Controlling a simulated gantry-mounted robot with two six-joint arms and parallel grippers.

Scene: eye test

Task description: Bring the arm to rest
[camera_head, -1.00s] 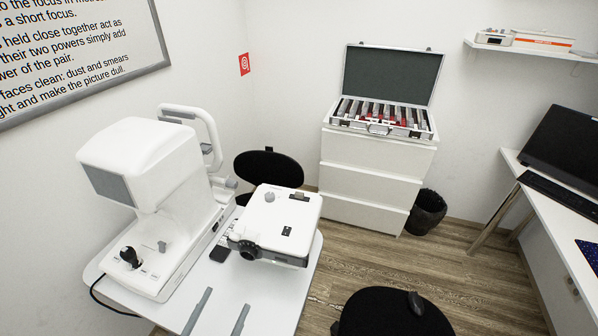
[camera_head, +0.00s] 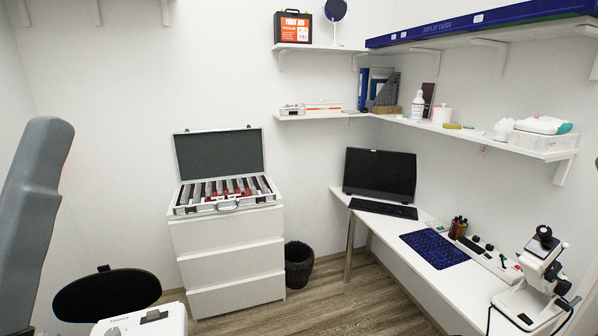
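The rest of the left arm is out of frame. My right gripper and arm are not in view.
A black stool (camera_head: 107,295) and a white device (camera_head: 140,322) are at lower left. An open lens case (camera_head: 225,193) sits on white drawers (camera_head: 230,262) beside a bin (camera_head: 299,265). A desk (camera_head: 440,283) and shelves line the right. Some floor (camera_head: 350,308) is clear.

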